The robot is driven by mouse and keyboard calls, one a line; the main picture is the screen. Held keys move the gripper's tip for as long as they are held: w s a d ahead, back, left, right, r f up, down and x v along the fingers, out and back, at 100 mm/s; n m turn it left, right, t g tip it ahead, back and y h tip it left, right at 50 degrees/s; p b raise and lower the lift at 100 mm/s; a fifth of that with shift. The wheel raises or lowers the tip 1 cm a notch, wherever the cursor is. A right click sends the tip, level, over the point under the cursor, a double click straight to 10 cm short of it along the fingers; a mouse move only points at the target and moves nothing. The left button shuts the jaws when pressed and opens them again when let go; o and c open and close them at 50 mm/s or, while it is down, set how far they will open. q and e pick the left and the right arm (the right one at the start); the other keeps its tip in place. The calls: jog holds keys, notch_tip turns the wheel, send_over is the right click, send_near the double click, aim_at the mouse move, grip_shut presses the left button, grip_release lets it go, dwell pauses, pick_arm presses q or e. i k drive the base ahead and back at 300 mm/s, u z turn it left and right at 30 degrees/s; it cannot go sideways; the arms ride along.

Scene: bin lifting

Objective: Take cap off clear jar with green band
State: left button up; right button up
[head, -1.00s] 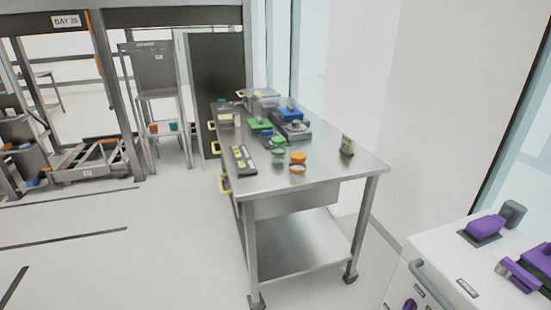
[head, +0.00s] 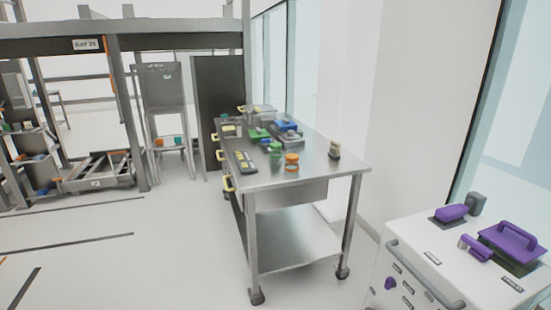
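A small clear jar with a green band and green top (head: 276,150) stands on the steel table, left of a similar jar with an orange top (head: 292,159). Both look upright, and they are too small to make out the cap in detail. The steel table (head: 320,168) stands ahead of me, some distance away. Neither of my grippers shows in the head view.
A black tray with yellow items (head: 241,161) lies left of the jars. Green (head: 258,134) and blue (head: 287,125) items stand behind them. A white cabinet with purple handles (head: 430,262) stands at the right front. The floor left of the table is open.

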aim_at(274, 156)
jog(key=u, duration=0.55)
jog(key=i, duration=0.5)
jog(key=u, duration=0.9)
jog(key=i, duration=0.75)
jog(key=z, duration=0.6)
jog(key=i, duration=0.7)
jog(key=z, duration=0.75)
